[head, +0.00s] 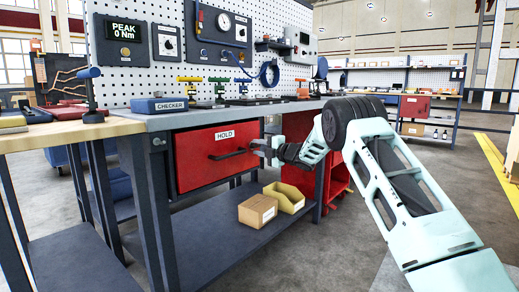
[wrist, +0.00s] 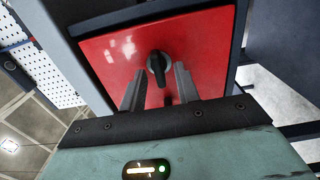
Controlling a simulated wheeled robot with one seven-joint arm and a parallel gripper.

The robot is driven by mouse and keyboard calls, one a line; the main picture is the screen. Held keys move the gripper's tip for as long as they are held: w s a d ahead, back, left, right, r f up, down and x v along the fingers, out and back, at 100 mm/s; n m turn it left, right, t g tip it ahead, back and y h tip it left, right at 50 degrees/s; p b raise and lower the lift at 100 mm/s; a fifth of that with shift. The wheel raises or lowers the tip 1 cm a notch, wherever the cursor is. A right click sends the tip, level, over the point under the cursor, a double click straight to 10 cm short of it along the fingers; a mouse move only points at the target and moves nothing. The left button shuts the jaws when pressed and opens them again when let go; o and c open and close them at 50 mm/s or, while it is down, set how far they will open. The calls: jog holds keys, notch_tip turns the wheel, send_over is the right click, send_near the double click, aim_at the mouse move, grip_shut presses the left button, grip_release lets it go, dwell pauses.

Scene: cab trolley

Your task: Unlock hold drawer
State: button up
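The red drawer (head: 217,157) under the bench carries a HOLD label and a dark bar handle (head: 228,154). It looks shut. My gripper (head: 259,148) is just off the drawer's right end, pointing left. In the wrist view a red panel (wrist: 110,55) fills the middle, with a small black knob or lever (wrist: 157,66) on it. My two fingers (wrist: 160,78) are apart, one on each side of this black piece, with gaps visible. I cannot tell whether they touch it. The head view does not show this black piece clearly.
The workbench (head: 178,122) holds a blue CHECKER box (head: 160,105) and several tools. A cardboard box (head: 258,210) and a yellow bin (head: 286,197) sit on the lower shelf. A red cabinet (head: 335,183) stands behind my arm. The floor at right is open.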

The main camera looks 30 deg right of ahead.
jog(key=p+v, duration=0.3)
jog(key=v, duration=1.4)
jog(key=shift+s+p, duration=0.2)
jog(key=shift+p, duration=0.2)
jog(key=shift+d, duration=0.1)
